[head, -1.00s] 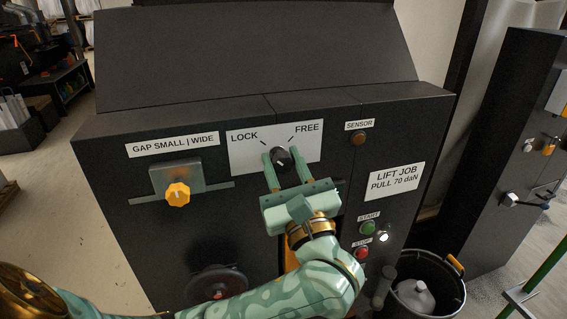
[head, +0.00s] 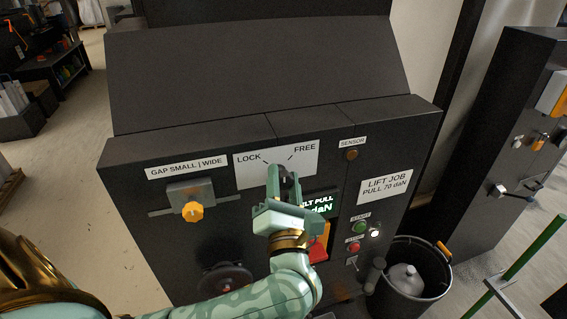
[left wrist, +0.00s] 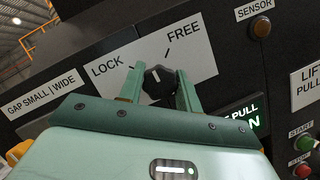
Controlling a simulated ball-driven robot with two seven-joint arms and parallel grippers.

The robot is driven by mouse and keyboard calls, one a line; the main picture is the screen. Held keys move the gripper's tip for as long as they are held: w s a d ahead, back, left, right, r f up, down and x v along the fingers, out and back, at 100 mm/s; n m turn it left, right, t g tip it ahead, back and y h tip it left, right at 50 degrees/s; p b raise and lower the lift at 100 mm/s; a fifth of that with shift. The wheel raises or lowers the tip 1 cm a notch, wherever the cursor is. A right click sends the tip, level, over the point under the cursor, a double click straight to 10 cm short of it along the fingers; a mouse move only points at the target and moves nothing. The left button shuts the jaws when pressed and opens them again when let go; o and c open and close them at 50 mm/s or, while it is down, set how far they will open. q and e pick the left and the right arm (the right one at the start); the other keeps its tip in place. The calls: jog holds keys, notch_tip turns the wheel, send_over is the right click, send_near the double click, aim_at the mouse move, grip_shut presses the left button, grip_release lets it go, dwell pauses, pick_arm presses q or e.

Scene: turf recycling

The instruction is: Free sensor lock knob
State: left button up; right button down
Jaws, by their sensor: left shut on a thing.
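The dark lock knob (head: 284,172) sits on a white plate marked LOCK and FREE (head: 262,166) on the black machine's front. My left gripper (head: 284,183) comes from below and is shut on the knob, one finger on each side. In the left wrist view the knob (left wrist: 157,76) shows between the fingertips, with a short pale mark on its face. The mark points roughly up, between the LOCK and FREE lines; its exact angle is hard to read. The sensor lamp (head: 351,155) right of the plate looks dull brown. My right gripper is out of view.
An orange gap knob (head: 193,212) is left of the plate. A lit display (head: 324,203) is partly hidden behind my gripper. Green start (head: 361,227) and red stop (head: 354,246) buttons are lower right. A black bin (head: 414,275) stands beside the machine.

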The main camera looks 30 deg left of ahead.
pick_arm(q)
jog(key=m+h+p, duration=0.1)
jog(key=m+p, duration=0.1)
jog(key=m+h+p, duration=0.1)
jog(key=m+p, duration=0.1)
jog(key=p, duration=0.1)
jog(key=m+h+p, duration=0.1)
jog(key=m+p, duration=0.1)
jog(key=shift+r+m+p, duration=0.25)
jog(key=shift+m+p, duration=0.1)
jog(key=shift+m, duration=0.45)
jog(key=shift+f+m+h+p, duration=0.15)
jog(key=shift+m+h+p, duration=0.15)
jog(key=shift+m+p, duration=0.3)
jog(key=shift+m+g+h, duration=0.3)
jog(key=shift+m+g, duration=0.1)
jog(key=shift+m, duration=0.6)
jog(key=shift+f, duration=0.1)
jog(key=o, duration=0.9)
jog(key=shift+o, duration=0.5)
